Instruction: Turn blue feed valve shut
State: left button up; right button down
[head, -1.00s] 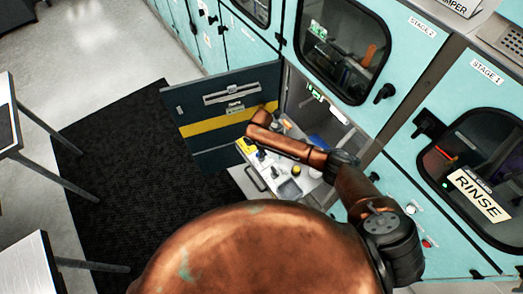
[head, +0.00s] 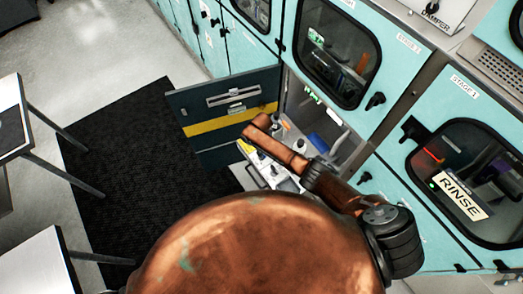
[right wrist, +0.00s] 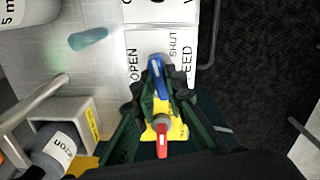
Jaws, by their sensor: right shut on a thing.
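In the right wrist view the blue feed valve handle (right wrist: 158,78) points up the picture, tilted slightly left. It lies over a white label (right wrist: 150,42) reading OPEN on the left and SHUT and FEED on the right. My right gripper (right wrist: 160,92) is shut on the blue handle, with its dark green fingers on either side. A second handle, red (right wrist: 162,142), sits on the yellow valve body (right wrist: 176,128) just below. In the head view my forearm hides the right gripper and the blue handle. My left gripper is not in view.
An open dark cabinet door (head: 225,128) with a yellow stripe stands left of the open compartment. Bottles (right wrist: 55,145) and a grey box (right wrist: 75,115) sit left of the valve. A black mat (head: 120,180) covers the floor. Tables stand at far left.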

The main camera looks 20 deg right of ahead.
jog(key=shift+m+p, duration=0.45)
jog(key=shift+m, duration=0.85)
jog(key=c, duration=2)
grip_release()
jog(key=shift+o, duration=0.2)
notch_tip(320, 180, up, 12)
